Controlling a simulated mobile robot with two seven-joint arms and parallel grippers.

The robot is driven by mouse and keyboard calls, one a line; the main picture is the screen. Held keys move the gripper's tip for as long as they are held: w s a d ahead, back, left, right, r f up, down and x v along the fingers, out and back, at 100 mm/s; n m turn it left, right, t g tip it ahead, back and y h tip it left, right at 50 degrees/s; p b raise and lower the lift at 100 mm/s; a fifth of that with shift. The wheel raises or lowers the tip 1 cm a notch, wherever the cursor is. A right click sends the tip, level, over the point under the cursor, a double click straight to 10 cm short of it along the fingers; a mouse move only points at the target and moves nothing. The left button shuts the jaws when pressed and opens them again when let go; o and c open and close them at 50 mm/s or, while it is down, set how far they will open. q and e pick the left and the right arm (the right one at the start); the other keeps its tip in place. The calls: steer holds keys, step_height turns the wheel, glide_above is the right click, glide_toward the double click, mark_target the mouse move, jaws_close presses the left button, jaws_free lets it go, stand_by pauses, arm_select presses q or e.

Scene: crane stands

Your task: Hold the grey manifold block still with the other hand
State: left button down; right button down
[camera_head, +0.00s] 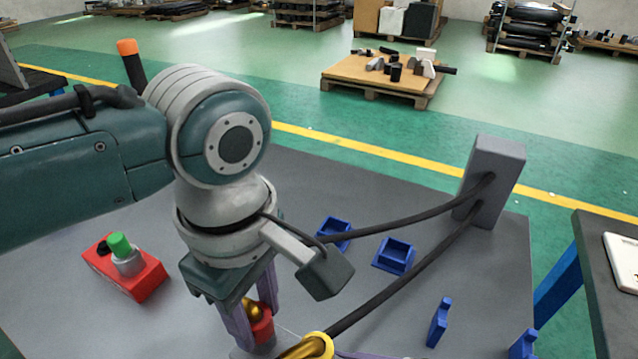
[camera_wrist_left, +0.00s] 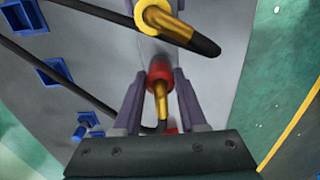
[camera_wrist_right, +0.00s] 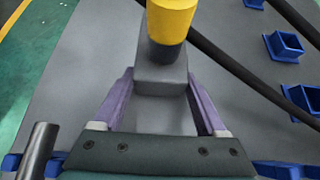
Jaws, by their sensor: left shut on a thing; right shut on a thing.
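The grey manifold block (camera_wrist_right: 160,74) stands between the two purple fingers of my right gripper (camera_wrist_right: 159,84) in the right wrist view, and the gripper is shut on it. A yellow-collared fitting (camera_wrist_right: 172,18) with a dark end overlaps the block's top there. My left gripper (camera_head: 250,322) points down near the bottom of the head view. It is shut on a brass hose fitting (camera_wrist_left: 161,98) beside a red collar (camera_wrist_left: 160,72). Whether the fitting is fully seated in the collar I cannot tell. The yellow collar (camera_head: 310,345) also shows at the bottom of the head view.
Two dark hoses run from a tall grey post (camera_head: 490,178) across the table (camera_head: 400,305). Blue holders (camera_head: 396,255) stand on the right half. A red box with a green button (camera_head: 120,245) is at the left. A dark side table (camera_head: 600,260) stands at the right.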

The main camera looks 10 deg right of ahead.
arm_select(q)
steer(key=shift+c, duration=1.9)
jaws_free()
steer(key=shift+r, duration=2.45)
steer(key=shift+r, duration=0.1)
step_height(320, 180, up, 12)
arm_select(e)
jaws_free()
